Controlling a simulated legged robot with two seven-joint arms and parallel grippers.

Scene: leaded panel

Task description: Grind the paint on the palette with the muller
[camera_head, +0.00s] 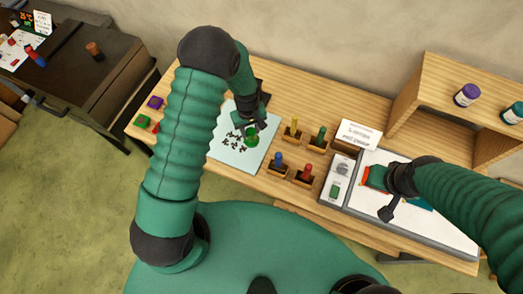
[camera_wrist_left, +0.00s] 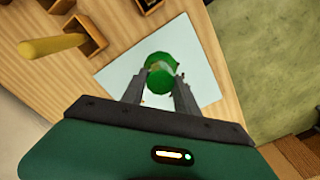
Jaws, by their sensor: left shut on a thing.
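The palette (camera_head: 226,155) is a pale blue-white sheet lying flat on the wooden bench, with dark specks scattered on it. It also shows in the left wrist view (camera_wrist_left: 203,68). My left gripper (camera_head: 258,122) is over the palette, shut on a green muller (camera_head: 252,139). In the left wrist view the two fingers (camera_wrist_left: 160,84) hold the muller (camera_wrist_left: 160,63) between them, its round green part over the sheet. I cannot tell whether its base touches the sheet. My right gripper (camera_head: 376,178) is over the white panel at the right; its fingers are not clear.
Several small wooden holders with coloured-handled tools (camera_head: 293,130) stand right of the palette. A grey-framed white panel (camera_head: 440,222), a switch box (camera_head: 338,180) and a sign card (camera_head: 358,134) are farther right. A shelf (camera_head: 470,75) holds jars. Coloured blocks (camera_head: 155,102) lie at the left.

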